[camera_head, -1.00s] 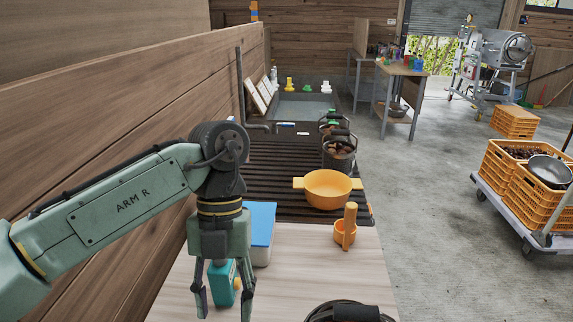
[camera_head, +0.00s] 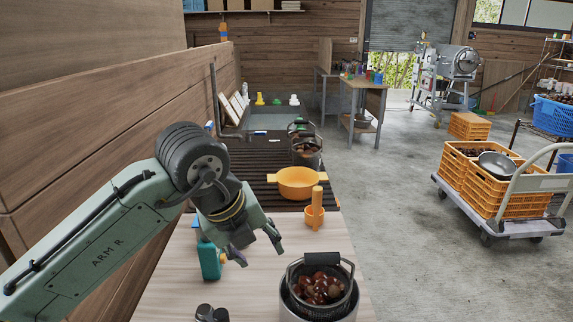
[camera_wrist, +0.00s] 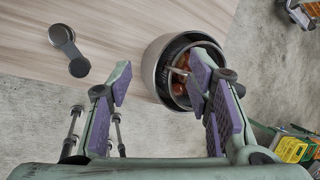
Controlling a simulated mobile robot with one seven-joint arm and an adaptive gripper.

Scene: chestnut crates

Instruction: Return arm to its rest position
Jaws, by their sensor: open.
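My arm comes in from the lower left of the head view, with its elbow bent and the hand angled down to the right. My gripper (camera_head: 258,247) is open and empty, in the air above the pale wooden counter (camera_head: 165,290). A teal bottle (camera_head: 208,260) stands beside it on the left. In the wrist view my gripper (camera_wrist: 165,85) has its two purple-padded fingers spread wide, with nothing between them but counter and the edge of a pot. The metal pot with a basket of chestnuts (camera_head: 318,290) stands to the right of my gripper; it also shows in the wrist view (camera_wrist: 150,65).
A wooden wall (camera_head: 90,130) runs close along the left. A cart with orange crates (camera_head: 525,205) stands right. Open floor (camera_head: 400,230) lies between counter and cart.

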